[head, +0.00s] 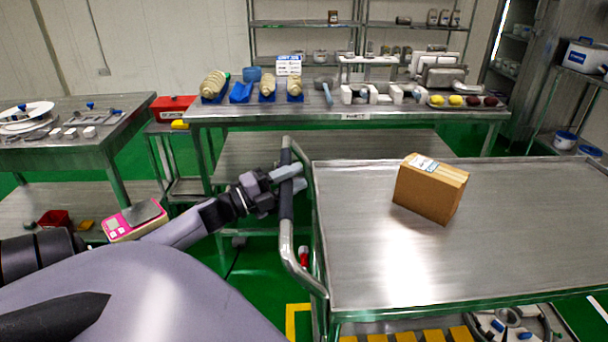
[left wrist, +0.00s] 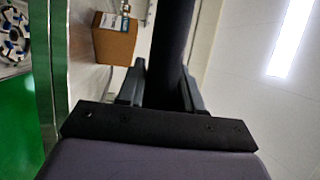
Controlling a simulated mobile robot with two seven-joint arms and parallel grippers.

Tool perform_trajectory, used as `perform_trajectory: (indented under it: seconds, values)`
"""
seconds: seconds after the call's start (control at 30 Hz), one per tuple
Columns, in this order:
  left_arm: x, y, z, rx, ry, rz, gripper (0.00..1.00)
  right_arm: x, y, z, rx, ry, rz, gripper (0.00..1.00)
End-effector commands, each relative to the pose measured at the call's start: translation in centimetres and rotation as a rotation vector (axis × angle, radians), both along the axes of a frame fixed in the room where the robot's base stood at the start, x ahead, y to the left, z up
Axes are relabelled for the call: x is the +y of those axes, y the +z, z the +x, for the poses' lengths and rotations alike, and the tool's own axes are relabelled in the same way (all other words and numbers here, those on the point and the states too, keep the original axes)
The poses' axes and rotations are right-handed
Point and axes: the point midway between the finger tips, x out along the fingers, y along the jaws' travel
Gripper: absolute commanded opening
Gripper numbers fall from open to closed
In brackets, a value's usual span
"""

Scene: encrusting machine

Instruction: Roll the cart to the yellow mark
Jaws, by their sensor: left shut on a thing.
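The steel cart (head: 370,275) stands at the right in the head view, with a cardboard box (head: 425,192) on its top. Its push handle, with a dark grip (head: 286,200), is at its left end. My left gripper (head: 290,180) is shut on this handle. In the left wrist view the dark handle bar (left wrist: 172,45) runs between the two fingers (left wrist: 158,88), and the box (left wrist: 115,40) shows beyond. Part of a yellow mark (head: 292,318) shows on the green floor just left of the cart's lower frame. My right gripper is not in view.
A long steel table (head: 345,113) with bottles and trays stands behind the cart. Another table (head: 85,150) and a red box (head: 172,107) are at the left. A pink scale (head: 134,220) sits near my left arm. Green floor shows between them.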

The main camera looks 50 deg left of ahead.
Motion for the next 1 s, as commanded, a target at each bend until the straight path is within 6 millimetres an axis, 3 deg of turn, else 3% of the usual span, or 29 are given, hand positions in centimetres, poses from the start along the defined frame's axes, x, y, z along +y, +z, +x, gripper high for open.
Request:
perform_trajectory:
  seconds: [0.47, 0.5, 0.53, 0.87, 1.0]
  values:
    - [0.2, 0.0, -0.3, 0.000, -0.001, -0.001, 0.00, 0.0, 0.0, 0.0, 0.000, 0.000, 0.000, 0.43]
    - [0.2, 0.0, -0.3, 0.000, -0.001, -0.001, 0.45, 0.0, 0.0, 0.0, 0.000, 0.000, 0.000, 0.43]
    - [0.2, 0.0, -0.3, 0.000, -0.001, -0.001, 0.55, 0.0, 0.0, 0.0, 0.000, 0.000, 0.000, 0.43]
    - [0.3, 0.0, -0.4, -0.001, -0.001, -0.001, 0.56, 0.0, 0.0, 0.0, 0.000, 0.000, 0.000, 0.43]
    - [0.5, -0.3, -1.4, 0.002, 0.000, -0.002, 0.56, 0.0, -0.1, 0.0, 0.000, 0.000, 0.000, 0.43]
